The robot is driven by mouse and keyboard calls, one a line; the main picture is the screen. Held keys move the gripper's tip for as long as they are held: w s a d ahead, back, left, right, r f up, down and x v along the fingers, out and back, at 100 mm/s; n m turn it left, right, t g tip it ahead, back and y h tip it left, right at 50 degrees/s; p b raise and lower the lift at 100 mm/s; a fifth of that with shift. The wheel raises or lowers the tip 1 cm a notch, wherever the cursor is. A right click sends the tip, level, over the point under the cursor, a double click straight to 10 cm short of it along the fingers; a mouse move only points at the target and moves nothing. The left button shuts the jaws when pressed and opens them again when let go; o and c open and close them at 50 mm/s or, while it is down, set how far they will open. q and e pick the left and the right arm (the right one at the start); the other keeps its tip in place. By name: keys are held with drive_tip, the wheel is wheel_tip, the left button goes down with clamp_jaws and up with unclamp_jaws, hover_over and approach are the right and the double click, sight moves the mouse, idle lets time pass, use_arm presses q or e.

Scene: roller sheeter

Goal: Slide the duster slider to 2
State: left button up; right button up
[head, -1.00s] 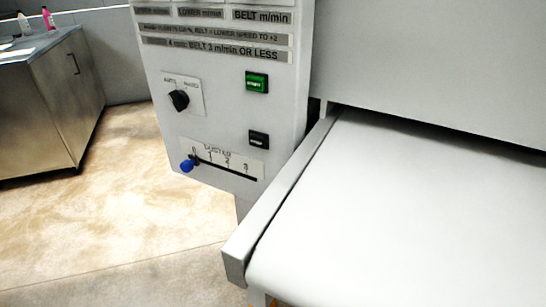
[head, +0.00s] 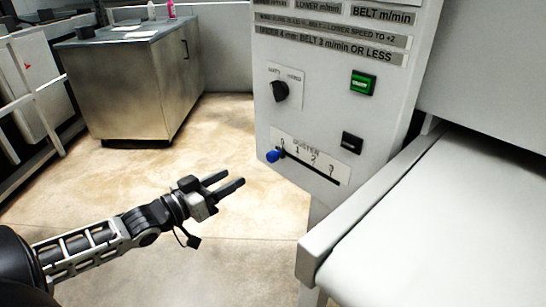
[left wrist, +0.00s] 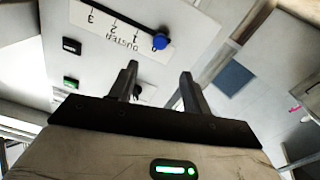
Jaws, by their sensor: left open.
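The duster slider is a blue knob (head: 273,156) at the left end of a dark slot, by the 0 mark. The scale plate (head: 311,158) reads DUSTER with marks up to 3. The blue knob also shows in the left wrist view (left wrist: 160,41), ahead of the fingers, with the scale upside down. My left gripper (head: 229,183) is open and empty, below and to the left of the knob, apart from it. My right gripper is not in view.
Above the slider are a black rotary switch (head: 281,91), a green button (head: 362,83) and a black button (head: 352,143). A white belt table (head: 440,220) with a raised side rail (head: 365,200) stands at right. A steel cabinet (head: 125,85) stands at back left. The floor between is clear.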

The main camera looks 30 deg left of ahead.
sight(269, 157)
use_arm(q)
drive_tip(key=b+x, duration=0.1)
drive_tip(key=x, duration=1.2)
drive_tip(key=shift+w+a+b, duration=0.1)
drive_tip(key=shift+b, duration=0.2)
drive_tip(key=shift+w+d, duration=0.2)
drive_tip(key=shift+w, duration=0.35)
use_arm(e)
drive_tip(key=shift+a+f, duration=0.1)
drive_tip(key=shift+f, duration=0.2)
use_arm(q)
drive_tip(key=shift+c, duration=0.2)
